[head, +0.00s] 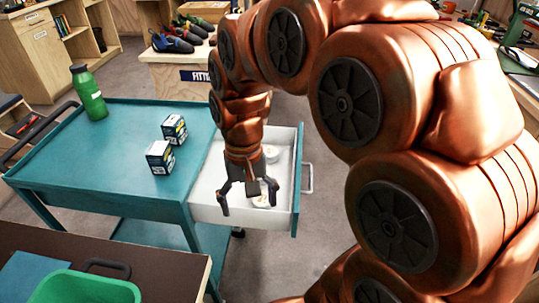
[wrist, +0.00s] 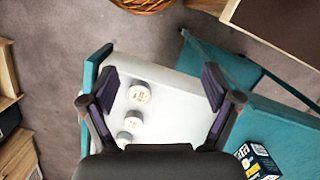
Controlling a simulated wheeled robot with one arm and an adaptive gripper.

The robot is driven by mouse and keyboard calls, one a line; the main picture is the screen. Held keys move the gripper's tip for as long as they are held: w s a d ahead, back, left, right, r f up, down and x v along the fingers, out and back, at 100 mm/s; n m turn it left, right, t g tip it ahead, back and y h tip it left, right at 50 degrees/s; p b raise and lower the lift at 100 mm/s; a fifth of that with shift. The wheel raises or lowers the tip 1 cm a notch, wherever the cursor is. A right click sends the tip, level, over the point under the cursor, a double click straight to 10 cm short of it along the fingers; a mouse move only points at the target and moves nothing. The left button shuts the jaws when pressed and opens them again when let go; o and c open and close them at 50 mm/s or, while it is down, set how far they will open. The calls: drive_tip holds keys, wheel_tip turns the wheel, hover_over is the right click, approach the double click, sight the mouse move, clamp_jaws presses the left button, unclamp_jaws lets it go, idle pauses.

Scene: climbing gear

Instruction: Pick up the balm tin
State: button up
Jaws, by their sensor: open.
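Small white round tins with printed lids lie in the white open drawer (head: 212,180) of the teal cart. In the wrist view one tin (wrist: 139,94) lies between the fingers, left of centre. A second tin (wrist: 133,119) is close to it, and a third (wrist: 124,138) sits by the gripper body, partly hidden. In the head view a tin (head: 262,201) shows beside the right finger and another (head: 271,153) farther back. I cannot read which is balm. My gripper (head: 248,199) is open and empty over the drawer; its spread fingers also show in the wrist view (wrist: 160,86).
Two dark boxes (head: 160,157) (head: 174,129) and a green bottle (head: 89,93) stand on the teal cart top (head: 115,130). The drawer walls surround the tins. A green bin (head: 85,288) is at front left. A wicker basket (wrist: 143,4) is on the floor.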

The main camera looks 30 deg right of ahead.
drive_tip(key=w+d+m, duration=0.3)
drive_tip(key=w+d, duration=0.2)
drive_tip(key=w, duration=0.5)
drive_tip(key=m+t+y+b, duration=0.1)
drive_tip(key=m, duration=0.8)
hover_over(270, 151)
drive_tip(key=d, duration=0.2)
drive_tip(key=f, duration=0.7)
drive_tip(key=shift+w+a+f, duration=0.25)
drive_tip(key=shift+w, duration=0.05)
drive_tip(key=shift+d+f, duration=0.1)
drive_tip(key=shift+f, duration=0.3)
drive_tip(key=shift+s+a+f, duration=0.1)
drive_tip(key=shift+a+f, duration=0.15)
drive_tip(key=shift+f, duration=0.9)
drive_tip(key=shift+s+a+f, duration=0.1)
drive_tip(key=shift+a+f, duration=0.2)
drive_tip(key=shift+f, duration=0.8)
drive_tip(key=shift+s+a+f, duration=0.1)
drive_tip(key=shift+a+f, duration=0.15)
drive_tip(key=shift+f, duration=0.9)
drive_tip(key=c, duration=1.3)
